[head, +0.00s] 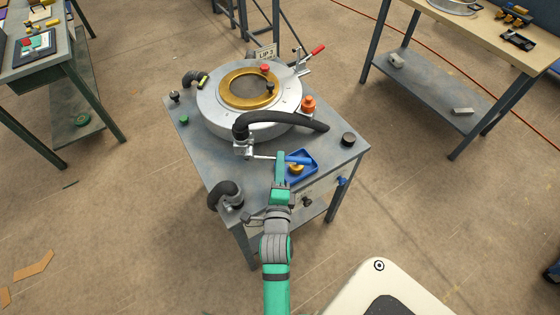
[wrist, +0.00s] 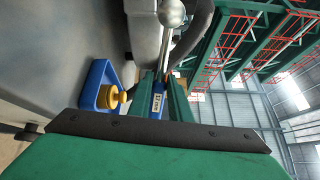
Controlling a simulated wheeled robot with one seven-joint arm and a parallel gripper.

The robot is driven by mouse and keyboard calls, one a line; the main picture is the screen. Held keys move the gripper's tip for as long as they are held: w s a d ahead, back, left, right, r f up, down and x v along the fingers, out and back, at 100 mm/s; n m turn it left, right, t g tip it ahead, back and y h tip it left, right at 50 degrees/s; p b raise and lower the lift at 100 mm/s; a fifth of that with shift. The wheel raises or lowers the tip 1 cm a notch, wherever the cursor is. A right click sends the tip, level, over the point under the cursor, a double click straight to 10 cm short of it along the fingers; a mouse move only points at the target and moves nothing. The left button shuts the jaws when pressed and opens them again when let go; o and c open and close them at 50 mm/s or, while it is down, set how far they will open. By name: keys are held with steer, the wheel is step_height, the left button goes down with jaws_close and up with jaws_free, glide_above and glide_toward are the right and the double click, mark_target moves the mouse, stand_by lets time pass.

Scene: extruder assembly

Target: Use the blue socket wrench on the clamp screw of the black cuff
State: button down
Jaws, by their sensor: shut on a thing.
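My gripper (head: 281,158) is shut on the blue socket wrench (head: 298,160), above the table's near part. In the wrist view, its blue labelled handle (wrist: 157,102) sits between my green fingers (wrist: 160,92). In the head view, the wrench's silver shaft points left, its end close to the silver clamp fitting (head: 243,149) below the black cuff (head: 240,130). I cannot tell whether the shaft end is seated on the clamp screw. The cuff is at the left end of a thick black hose. In the wrist view, a round silver end (wrist: 171,13) shows at the top.
A blue tray (head: 311,177) with a yellow-orange knob (head: 296,168) lies beside my gripper. The large round silver extruder part (head: 215,115) stands behind. A grey elbow pipe (head: 232,192) is at the table's near left, and a black knob (head: 348,139) at the right.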

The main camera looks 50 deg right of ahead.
steer(key=shift+a, duration=0.1)
steer(key=shift+v, duration=2.5)
